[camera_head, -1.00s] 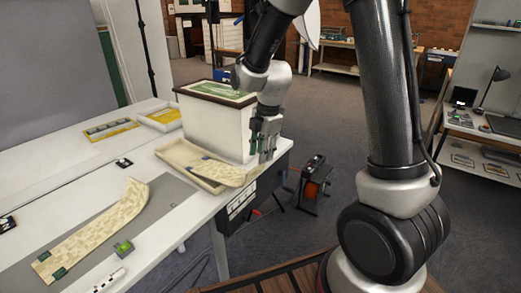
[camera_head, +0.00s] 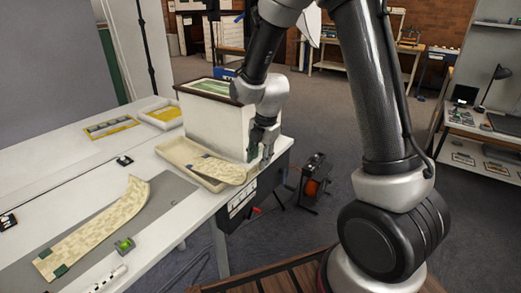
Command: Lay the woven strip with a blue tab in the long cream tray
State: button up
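A pale woven strip (camera_head: 223,171) with a dark blue tab lies in the long cream tray (camera_head: 176,155). Its blue-tab end is at the tray's far left part, and its other end reaches over the near right end of the tray, seeming raised. A second pale woven strip (camera_head: 100,225) with green tabs lies on the grey mat to the left, one end curling up. My gripper (camera_head: 260,160) points down just right of the tray's right end, apart from the strip. Its fingers look spread with nothing between them.
A tall white box (camera_head: 215,128) with a dark-rimmed top stands right behind the tray, near my gripper. A smaller tray (camera_head: 162,117) with yellow contents and a flat frame (camera_head: 110,128) lie farther back.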

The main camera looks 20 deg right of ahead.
jog(key=shift+w+a+f, duration=0.1)
jog(key=shift+w+f, duration=0.05)
jog(key=shift+f, duration=0.75)
jog(key=shift+w+a+f, duration=0.1)
jog(key=shift+w+f, duration=0.05)
jog(key=shift+f, duration=0.75)
